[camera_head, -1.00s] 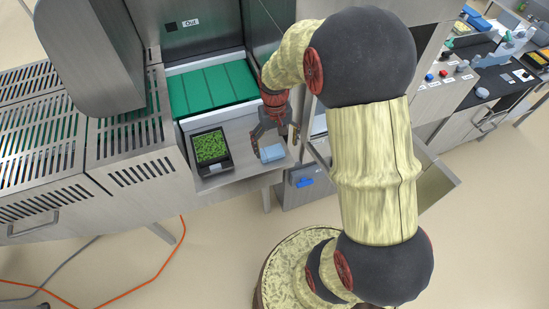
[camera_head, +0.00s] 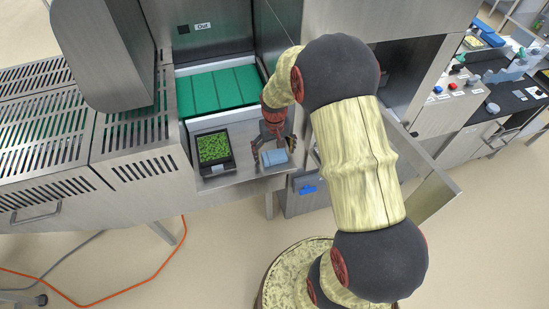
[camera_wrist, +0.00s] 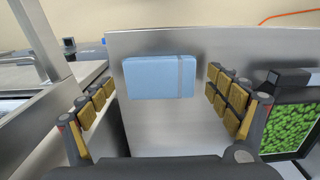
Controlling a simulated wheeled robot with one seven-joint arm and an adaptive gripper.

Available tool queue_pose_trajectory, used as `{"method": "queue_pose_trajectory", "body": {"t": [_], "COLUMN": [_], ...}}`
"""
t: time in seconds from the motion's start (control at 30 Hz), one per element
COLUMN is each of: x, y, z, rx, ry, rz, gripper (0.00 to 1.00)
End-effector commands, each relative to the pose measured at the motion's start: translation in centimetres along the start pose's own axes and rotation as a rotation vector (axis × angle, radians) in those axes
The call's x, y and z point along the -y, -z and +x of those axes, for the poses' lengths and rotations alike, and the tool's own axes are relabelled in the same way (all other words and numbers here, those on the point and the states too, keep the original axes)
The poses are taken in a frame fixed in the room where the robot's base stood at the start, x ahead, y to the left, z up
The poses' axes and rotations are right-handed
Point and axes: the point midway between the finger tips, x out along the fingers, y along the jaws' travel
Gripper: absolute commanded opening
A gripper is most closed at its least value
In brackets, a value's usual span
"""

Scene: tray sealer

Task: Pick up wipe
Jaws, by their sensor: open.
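The wipe is a folded light-blue block (camera_wrist: 158,77) lying on a steel shelf (camera_wrist: 140,130). In the head view the wipe (camera_head: 274,157) lies near the shelf's right end. My gripper (camera_wrist: 160,88) is open, with its fingers on either side of the wipe in the wrist view and gaps visible on both sides. In the head view my gripper (camera_head: 272,150) is right at the wipe, pointing down. I cannot tell how far above the shelf the fingertips are.
A black tray of green pieces (camera_head: 214,148) stands left of the wipe; its contents also show at right in the wrist view (camera_wrist: 292,127). A green conveyor belt (camera_head: 218,88) lies behind the shelf. Steel machine walls stand behind and to the right.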

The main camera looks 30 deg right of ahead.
Motion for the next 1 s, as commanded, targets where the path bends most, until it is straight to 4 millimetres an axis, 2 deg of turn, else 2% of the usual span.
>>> {"method": "queue_pose_trajectory", "body": {"t": [0.2, 1.0], "x": [0.00, 0.00], "y": [0.04, 0.05], "z": [-0.01, -0.05], "rx": [-0.001, -0.001], "ry": [0.000, 0.000], "rz": [0.000, 0.000], "gripper": [0.88, 0.43]}}
